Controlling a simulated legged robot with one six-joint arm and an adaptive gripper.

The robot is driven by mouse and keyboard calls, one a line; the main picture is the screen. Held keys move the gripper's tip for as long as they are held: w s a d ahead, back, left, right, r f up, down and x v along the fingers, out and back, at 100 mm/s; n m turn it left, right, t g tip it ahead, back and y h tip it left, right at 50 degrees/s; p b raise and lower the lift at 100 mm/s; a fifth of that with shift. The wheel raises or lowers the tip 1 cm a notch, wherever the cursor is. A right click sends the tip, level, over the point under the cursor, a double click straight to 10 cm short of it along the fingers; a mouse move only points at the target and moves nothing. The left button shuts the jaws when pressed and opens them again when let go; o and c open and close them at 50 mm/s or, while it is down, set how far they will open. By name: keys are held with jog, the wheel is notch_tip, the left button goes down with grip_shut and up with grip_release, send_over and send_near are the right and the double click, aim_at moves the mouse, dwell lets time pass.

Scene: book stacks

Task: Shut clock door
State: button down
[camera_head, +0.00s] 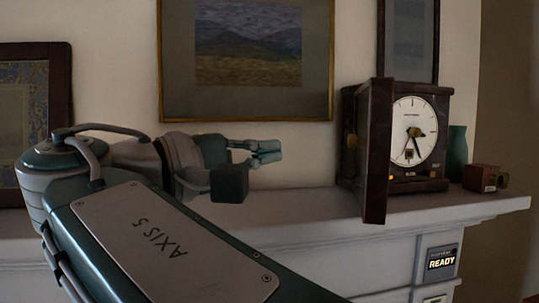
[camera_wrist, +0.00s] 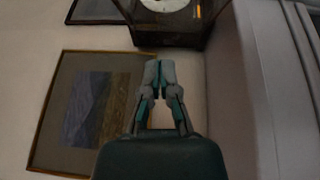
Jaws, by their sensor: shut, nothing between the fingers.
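The clock (camera_head: 414,135) stands upright on the right part of the mantel, with a dark case and a white round dial. Its door (camera_head: 376,155) is open: a dark panel seen almost edge-on at the dial's left, swung out toward me past the mantel's front edge. My gripper (camera_head: 276,152) is left of the clock and apart from it, pointing right, shut and empty. In the wrist view my gripper (camera_wrist: 159,68) points at the clock (camera_wrist: 175,38), whose dial is cut off by the top edge. I cannot clearly tell the door there.
The white mantel (camera_head: 310,215) is bare between my gripper and the clock. A teal vase (camera_head: 457,153) and a small reddish box (camera_head: 481,178) stand right of the clock. Framed pictures (camera_head: 248,95) hang behind. A small READY display (camera_head: 440,262) is below the mantel.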

jog(key=w+d, duration=0.2)
jog(key=d, duration=0.6)
jog(key=shift+w+r, duration=0.35)
jog(key=shift+d, duration=0.1)
